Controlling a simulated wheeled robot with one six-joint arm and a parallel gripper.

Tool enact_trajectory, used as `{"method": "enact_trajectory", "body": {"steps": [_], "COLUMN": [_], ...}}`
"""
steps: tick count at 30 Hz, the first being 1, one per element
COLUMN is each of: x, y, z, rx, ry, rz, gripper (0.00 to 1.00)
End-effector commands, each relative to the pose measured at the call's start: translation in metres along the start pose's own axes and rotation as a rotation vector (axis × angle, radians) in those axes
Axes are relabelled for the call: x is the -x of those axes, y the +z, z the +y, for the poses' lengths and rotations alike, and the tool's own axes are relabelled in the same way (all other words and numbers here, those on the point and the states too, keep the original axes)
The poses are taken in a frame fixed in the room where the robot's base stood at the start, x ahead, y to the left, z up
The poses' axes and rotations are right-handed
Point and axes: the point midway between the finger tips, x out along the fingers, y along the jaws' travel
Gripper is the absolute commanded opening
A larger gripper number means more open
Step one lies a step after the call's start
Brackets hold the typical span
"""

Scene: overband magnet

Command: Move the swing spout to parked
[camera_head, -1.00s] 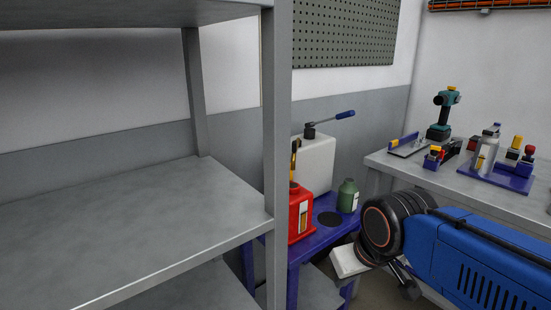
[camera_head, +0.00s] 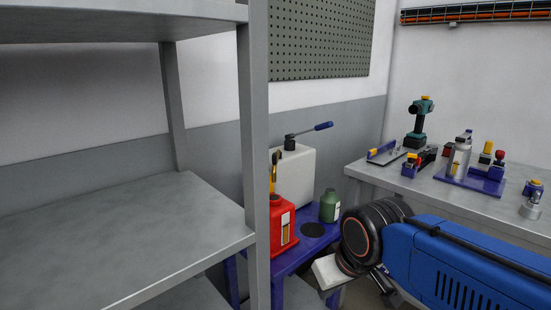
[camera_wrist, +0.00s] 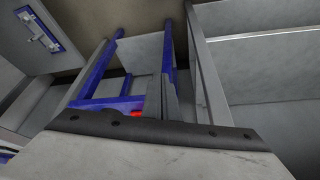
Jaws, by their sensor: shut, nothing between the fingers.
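A white tank (camera_head: 298,178) stands on the blue stand behind the red can. A dark fitting on its top carries a rod with a blue end (camera_head: 322,126), pointing right and slightly up; this looks like the swing spout, though I cannot be sure. My gripper (camera_head: 328,272) is low in front of the blue stand, partly hidden by my arm, and apart from the rod. It is shut and empty. The wrist view looks at blue frame legs and grey surfaces; the spout is not clear there.
A red can (camera_head: 281,222) and a green bottle (camera_head: 329,206) stand on the blue stand (camera_head: 312,247). A grey shelf rack (camera_head: 120,235) with an upright post fills the left. A grey workbench (camera_head: 440,195) with tools stands at the right.

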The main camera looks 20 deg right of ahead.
Motion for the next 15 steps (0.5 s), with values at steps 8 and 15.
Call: {"method": "enact_trajectory", "body": {"steps": [8,15], "x": [0.000,0.022], "y": [0.000,-0.031], "z": [0.000,0.000], "rx": [0.000,-0.025], "ry": [0.000,0.000], "rz": [0.000,-0.022], "gripper": [0.05,0.30]}}
